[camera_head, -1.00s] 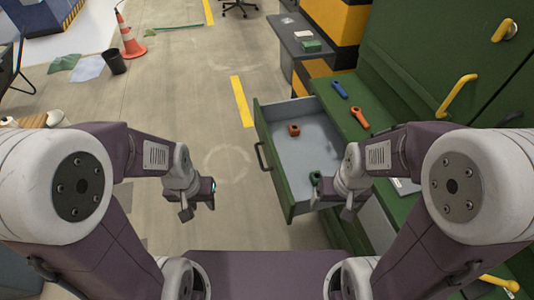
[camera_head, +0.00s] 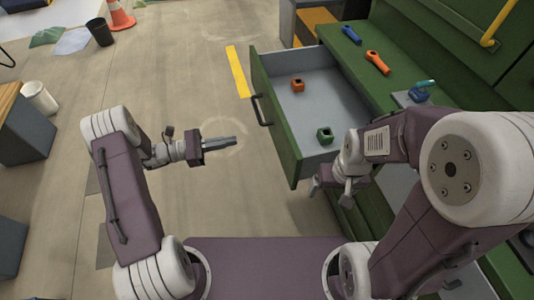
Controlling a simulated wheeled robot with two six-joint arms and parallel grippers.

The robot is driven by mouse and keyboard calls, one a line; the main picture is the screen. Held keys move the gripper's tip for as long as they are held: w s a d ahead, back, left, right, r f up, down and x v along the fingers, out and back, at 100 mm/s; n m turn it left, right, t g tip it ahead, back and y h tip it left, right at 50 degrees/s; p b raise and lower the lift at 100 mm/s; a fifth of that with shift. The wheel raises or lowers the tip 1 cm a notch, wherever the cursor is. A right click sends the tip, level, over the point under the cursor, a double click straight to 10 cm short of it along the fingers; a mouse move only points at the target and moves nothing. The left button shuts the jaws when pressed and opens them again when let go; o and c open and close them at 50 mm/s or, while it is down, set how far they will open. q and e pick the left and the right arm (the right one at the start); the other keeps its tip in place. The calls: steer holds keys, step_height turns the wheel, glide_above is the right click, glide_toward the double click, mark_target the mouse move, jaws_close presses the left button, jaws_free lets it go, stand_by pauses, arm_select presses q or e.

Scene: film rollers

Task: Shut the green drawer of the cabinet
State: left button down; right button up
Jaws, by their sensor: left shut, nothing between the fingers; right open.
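The green drawer (camera_head: 273,121) stands pulled out of the green cabinet (camera_head: 403,76), at the right of the middle. Its dark handle (camera_head: 261,110) is on the front panel, which faces left. An orange piece (camera_head: 297,86) and a green piece (camera_head: 325,136) lie inside it. My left gripper (camera_head: 234,140) is shut and empty, left of the drawer front and apart from it, pointing right toward it. My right gripper (camera_head: 328,192) is open and empty, just below the drawer's near corner in the picture; I cannot tell whether it touches.
On the cabinet top lie a blue tool (camera_head: 351,35), an orange tool (camera_head: 377,62) and a blue-and-teal item (camera_head: 420,92). A yellow handle (camera_head: 495,22) is at top right. A white cup (camera_head: 40,98) and a black bin (camera_head: 100,32) stand at left.

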arm_select(q)
step_height(320, 180, down, 3)
steer(key=a, duration=0.1)
steer(key=b, duration=0.2)
glide_toward(277, 136)
steer(key=shift+n+t, duration=0.3)
steer(key=x, duration=0.6)
steer(key=shift+s+f, duration=0.1)
steer(key=shift+d, duration=0.4)
arm_select(e)
steer(key=shift+s+f, duration=0.1)
steer(key=shift+f, duration=1.65)
